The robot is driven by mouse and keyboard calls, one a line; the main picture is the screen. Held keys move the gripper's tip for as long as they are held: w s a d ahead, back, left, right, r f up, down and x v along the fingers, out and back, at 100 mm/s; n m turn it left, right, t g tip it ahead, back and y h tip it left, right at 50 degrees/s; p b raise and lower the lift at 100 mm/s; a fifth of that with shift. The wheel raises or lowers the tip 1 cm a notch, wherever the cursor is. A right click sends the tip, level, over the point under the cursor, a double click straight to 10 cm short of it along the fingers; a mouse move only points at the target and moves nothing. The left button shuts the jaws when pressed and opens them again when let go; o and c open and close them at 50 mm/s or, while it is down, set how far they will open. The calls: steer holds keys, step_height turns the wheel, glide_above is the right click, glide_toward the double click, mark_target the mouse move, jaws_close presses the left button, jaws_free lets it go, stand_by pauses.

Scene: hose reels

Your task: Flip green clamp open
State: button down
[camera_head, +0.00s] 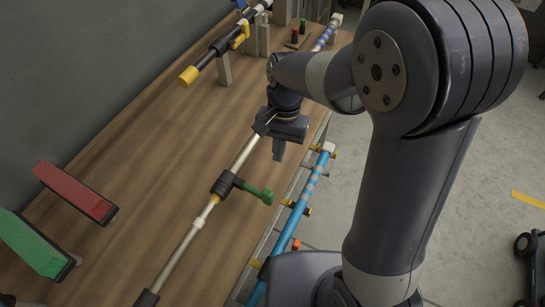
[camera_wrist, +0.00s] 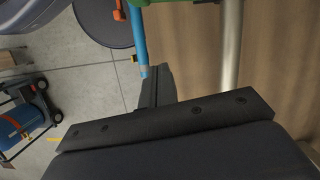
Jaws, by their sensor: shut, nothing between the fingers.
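The green clamp (camera_head: 256,191) is a green lever with a rounded end on a black collar around a thin pale pole (camera_head: 240,160). The lever sticks out to the right, across the pole, toward the bench edge. In the wrist view a green strip, likely this lever (camera_wrist: 180,1), is cut off at the top edge, beside the silvery pole (camera_wrist: 231,50). My gripper (camera_head: 279,152) is shut and empty, pointing down near the bench edge. It is farther up the pole than the clamp and apart from it.
A blue pipe (camera_head: 299,208) with yellow clips and an orange lever (camera_head: 296,244) runs along the bench's right side. A black and yellow pole (camera_head: 205,62) stands on supports at the back. Red (camera_head: 75,190) and green (camera_head: 35,243) blocks sit at left. The wooden top (camera_head: 140,150) between is clear.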

step_height(320, 180, up, 8)
steer(key=shift+w+d+r+b, duration=0.2)
steer(key=shift+w+d+b, duration=0.1)
steer(key=shift+w+d, duration=0.15)
steer(key=shift+f, duration=0.1)
